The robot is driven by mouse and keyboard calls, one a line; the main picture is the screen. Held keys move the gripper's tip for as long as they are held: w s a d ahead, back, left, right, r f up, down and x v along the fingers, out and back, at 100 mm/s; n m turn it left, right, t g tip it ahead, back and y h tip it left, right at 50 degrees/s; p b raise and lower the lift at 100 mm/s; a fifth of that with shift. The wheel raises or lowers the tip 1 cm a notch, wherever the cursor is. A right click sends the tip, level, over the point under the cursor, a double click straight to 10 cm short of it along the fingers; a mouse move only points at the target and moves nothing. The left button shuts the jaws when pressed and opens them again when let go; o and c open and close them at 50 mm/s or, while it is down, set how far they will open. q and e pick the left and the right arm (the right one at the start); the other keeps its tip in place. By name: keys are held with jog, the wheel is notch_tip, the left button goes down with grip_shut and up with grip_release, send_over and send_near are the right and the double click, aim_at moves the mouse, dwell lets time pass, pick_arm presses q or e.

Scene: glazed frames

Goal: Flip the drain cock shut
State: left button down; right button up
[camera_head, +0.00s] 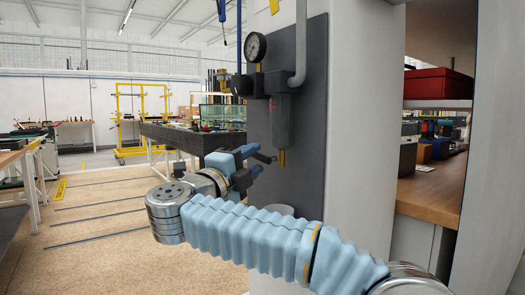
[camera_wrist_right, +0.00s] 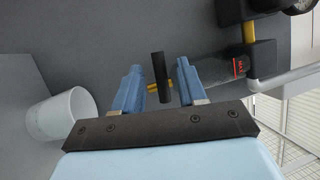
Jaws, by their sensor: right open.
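The drain cock is a brass stem (camera_head: 282,157) under the grey filter bowl (camera_head: 282,122), with a short black lever (camera_head: 265,157) that points left toward my right gripper (camera_head: 255,160). In the right wrist view the black lever (camera_wrist_right: 163,76) stands between the two blue fingers of my right gripper (camera_wrist_right: 160,72), with a bit of brass (camera_wrist_right: 152,87) showing beside it. The fingers are apart, with a visible gap on each side of the lever. The bowl (camera_wrist_right: 218,69) lies to the right there, behind one finger. My left gripper is out of view.
A dark panel (camera_head: 314,75) backs the filter unit. A pressure gauge (camera_head: 256,47) and grey pipe (camera_head: 300,40) sit above. A white cup (camera_wrist_right: 62,114) stands below the cock. A shelf with a red box (camera_head: 438,83) is at right. Open floor lies left.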

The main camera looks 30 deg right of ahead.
aim_at(256, 158)
jog(key=shift+x, duration=2.25)
grip_shut()
jog(key=shift+f+n+y+p, duration=0.1)
jog(key=shift+n+y+p, duration=0.2)
jog(key=shift+n+p, duration=0.4)
jog(key=shift+w+f, duration=0.1)
jog(key=shift+f, duration=0.1)
grip_release()
